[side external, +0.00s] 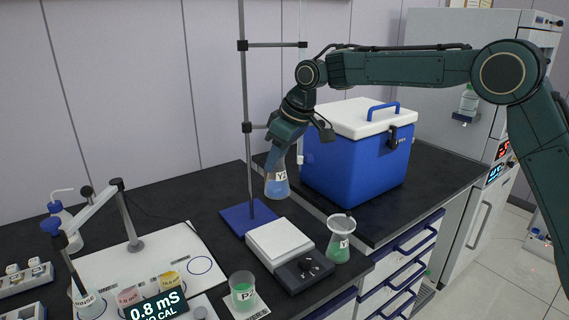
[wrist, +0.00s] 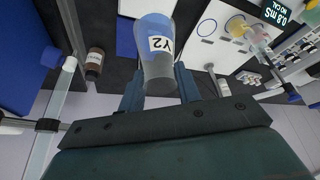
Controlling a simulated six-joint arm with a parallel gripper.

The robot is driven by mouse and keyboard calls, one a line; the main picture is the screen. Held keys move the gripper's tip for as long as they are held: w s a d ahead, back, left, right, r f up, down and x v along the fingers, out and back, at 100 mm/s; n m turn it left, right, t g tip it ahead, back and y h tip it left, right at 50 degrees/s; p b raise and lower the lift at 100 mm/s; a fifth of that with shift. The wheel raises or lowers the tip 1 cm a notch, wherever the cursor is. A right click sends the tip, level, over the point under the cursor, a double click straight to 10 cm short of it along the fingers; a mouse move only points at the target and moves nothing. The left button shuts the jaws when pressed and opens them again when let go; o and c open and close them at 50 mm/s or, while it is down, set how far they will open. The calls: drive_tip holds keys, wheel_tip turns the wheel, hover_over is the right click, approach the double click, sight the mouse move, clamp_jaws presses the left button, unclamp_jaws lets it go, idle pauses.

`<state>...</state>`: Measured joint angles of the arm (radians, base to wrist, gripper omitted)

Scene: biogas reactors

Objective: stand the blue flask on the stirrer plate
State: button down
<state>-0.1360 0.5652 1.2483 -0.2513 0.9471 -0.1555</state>
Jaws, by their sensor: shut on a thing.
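The blue flask (side external: 278,187), labelled Y2, is held in my gripper (side external: 277,163) above the counter and looks roughly upright. In the side view it hangs behind the stirrer plate, over the blue base of the rod stand. In the wrist view the flask (wrist: 156,62) sits between the two fingers of my gripper (wrist: 158,84), which are shut on it. The stirrer plate (side external: 278,239) has a bare white square top and a dark front with knobs. I cannot make out the stirrer plate in the wrist view.
The rod stand (side external: 248,150) rises close to my gripper. A green flask (side external: 340,240) stands right of the stirrer plate, and a green beaker (side external: 243,291) stands at its front left. A blue cooler (side external: 350,165) stands behind on the right. A brown bottle (wrist: 95,63) shows in the wrist view.

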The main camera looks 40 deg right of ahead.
sight(287, 184)
drive_tip(key=shift+f, duration=6.4)
drive_tip(key=shift+f, duration=0.1)
drive_tip(key=c, duration=1)
unclamp_jaws()
drive_tip(key=v, duration=1)
drive_tip(key=shift+v, duration=1.1)
drive_tip(key=shift+s, duration=0.1)
